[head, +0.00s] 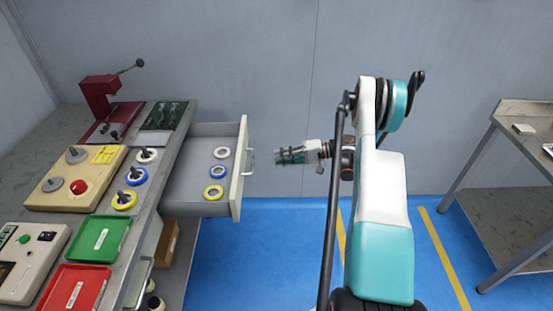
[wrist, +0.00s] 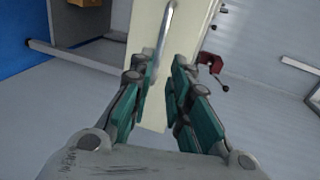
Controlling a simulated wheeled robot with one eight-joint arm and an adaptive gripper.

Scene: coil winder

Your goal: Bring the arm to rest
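My gripper (head: 277,155) is in the head view to the right of the open drawer, pointing left toward its handle and apart from it. In the wrist view my gripper (wrist: 162,88) shows two teal-padded fingers with a gap between them and nothing held. The drawer (head: 238,178) is pulled out from the workbench. Its silver handle (head: 249,162) also shows in the wrist view beyond the fingertips (wrist: 166,30). My arm is bent, with its white and teal links at the right of centre.
The workbench holds a red press (head: 100,95), a green tray (head: 98,238) and a red tray (head: 72,288). A side table (head: 530,112) stands right. Blue floor is clear between.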

